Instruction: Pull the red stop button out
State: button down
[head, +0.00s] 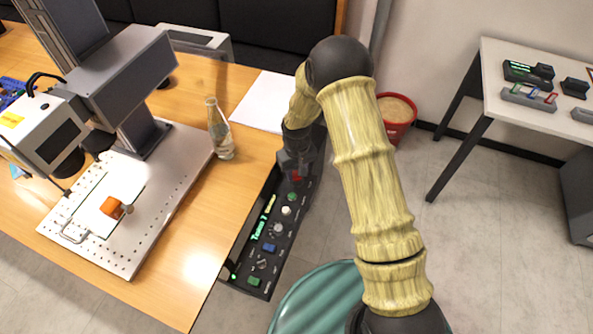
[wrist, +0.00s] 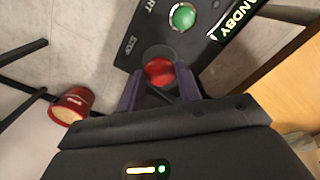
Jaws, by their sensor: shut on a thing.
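The red stop button (wrist: 159,72) sits on the black control panel (wrist: 205,40), close to the word STOP. In the wrist view my gripper (wrist: 160,85) has one finger on each side of the button and is shut on it. In the head view my gripper (head: 295,162) is over the far end of the panel, and the red button (head: 296,176) shows just below it, partly hidden by the fingers. I cannot tell how far the button stands out of the panel.
A green button (wrist: 183,17) is close beside the red one. Several other knobs and a blue button (head: 268,247) line the panel. A glass bottle (head: 219,130) and the laser marker (head: 110,90) stand on the wooden table (head: 185,285). A red bucket (head: 397,120) is on the floor.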

jog(key=shift+r, duration=0.15)
jog(key=c, duration=0.9)
grip_release()
jog(key=shift+c, duration=0.2)
jog(key=shift+r, duration=0.1)
notch_tip(320, 180, up, 17)
jog(key=shift+r, duration=0.1)
